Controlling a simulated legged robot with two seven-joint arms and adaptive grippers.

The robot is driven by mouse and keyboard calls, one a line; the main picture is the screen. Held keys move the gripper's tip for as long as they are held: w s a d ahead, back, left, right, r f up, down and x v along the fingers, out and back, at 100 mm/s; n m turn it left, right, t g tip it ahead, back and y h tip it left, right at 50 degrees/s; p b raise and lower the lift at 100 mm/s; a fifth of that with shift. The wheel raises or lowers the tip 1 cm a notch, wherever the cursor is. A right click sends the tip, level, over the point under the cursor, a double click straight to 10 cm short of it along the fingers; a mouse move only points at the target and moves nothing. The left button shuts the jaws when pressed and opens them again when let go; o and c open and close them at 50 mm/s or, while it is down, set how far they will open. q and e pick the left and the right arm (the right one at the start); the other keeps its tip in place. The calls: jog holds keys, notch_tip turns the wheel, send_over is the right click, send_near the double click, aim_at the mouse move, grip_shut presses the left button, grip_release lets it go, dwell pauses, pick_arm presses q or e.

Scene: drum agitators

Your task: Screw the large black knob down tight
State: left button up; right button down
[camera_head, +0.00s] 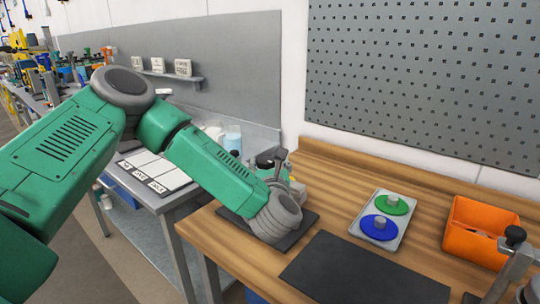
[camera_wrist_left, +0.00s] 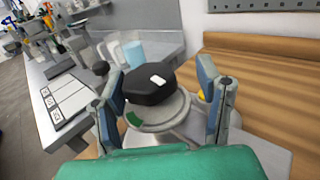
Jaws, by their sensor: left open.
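The large black knob (camera_wrist_left: 150,84) shows in the left wrist view, with a small white mark on its face. It sits over a round grey disc (camera_wrist_left: 158,112) with a green patch on its rim. My left gripper (camera_wrist_left: 162,84) is open, with one finger on each side of the knob; I cannot tell whether either finger touches it. In the head view my left gripper (camera_head: 284,166) is at the device on the table's left, and arm and fingers hide most of the knob there. My right gripper is not in view.
The wooden table (camera_head: 330,180) holds a dark mat (camera_head: 365,272), a grey tray (camera_head: 398,238) with green and blue discs, and an orange bin (camera_head: 470,215). A black-topped grey post (camera_head: 514,240) stands at the right edge. A perforated panel (camera_head: 430,70) rises behind.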

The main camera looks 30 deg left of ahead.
aim_at(263, 159)
pick_arm(q)
jog(key=a, duration=0.1)
jog(key=w+a, duration=0.1)
jog(key=a, duration=0.1)
jog(key=shift+w+f, duration=0.2)
jog(key=shift+w, duration=0.1)
jog(key=shift+a+f, duration=0.1)
jog(key=shift+a, duration=0.2)
jog(key=shift+d, duration=0.2)
jog(key=shift+d+r, duration=0.2)
jog(key=shift+d, duration=0.3)
jog(key=c, duration=1.2)
jog(key=shift+c, duration=0.6)
jog(key=shift+a, duration=0.1)
grip_shut()
jog(key=shift+w+f, duration=0.1)
jog(key=shift+f, duration=0.05)
